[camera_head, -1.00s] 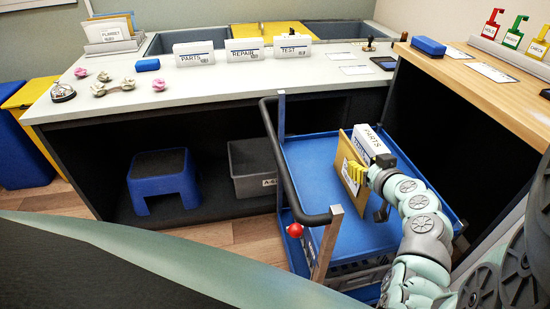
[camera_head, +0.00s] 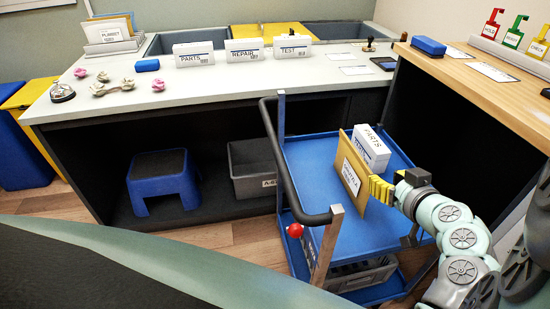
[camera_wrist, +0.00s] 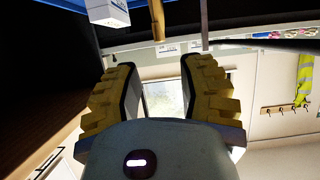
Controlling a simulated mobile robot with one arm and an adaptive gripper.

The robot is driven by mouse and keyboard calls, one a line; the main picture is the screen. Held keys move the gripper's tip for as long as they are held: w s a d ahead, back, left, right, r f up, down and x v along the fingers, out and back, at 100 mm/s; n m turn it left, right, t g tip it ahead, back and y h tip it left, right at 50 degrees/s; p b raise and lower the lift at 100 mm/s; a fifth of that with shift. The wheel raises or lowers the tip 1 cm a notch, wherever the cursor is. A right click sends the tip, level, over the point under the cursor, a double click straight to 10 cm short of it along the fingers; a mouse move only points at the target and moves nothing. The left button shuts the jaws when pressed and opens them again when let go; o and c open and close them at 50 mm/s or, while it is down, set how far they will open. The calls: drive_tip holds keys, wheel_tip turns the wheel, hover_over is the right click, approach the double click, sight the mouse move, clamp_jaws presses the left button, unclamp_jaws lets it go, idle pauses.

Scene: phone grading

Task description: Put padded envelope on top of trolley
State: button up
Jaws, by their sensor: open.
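The padded envelope (camera_head: 362,152), tan with a white label, stands upright on the blue top shelf of the trolley (camera_head: 328,240). It is beside a white PARTS box (camera_head: 375,150); whether they touch I cannot tell. My gripper (camera_head: 380,189), with yellow ribbed fingers, is just right of the envelope's near part and looks apart from it. In the wrist view the fingers (camera_wrist: 158,75) are spread with nothing between them. A narrow tan strip, probably the envelope's edge (camera_wrist: 157,20), shows beyond them, next to the white box (camera_wrist: 108,12).
The trolley's black handle (camera_head: 290,175) rises at its left. A grey worktop (camera_head: 230,85) behind holds several white boxes. A wooden counter (camera_head: 490,90) stands at the right. A blue step stool (camera_head: 162,180) and grey crate (camera_head: 252,165) are under the worktop.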

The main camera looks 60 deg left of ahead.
drive_tip(key=shift+v, duration=1.2)
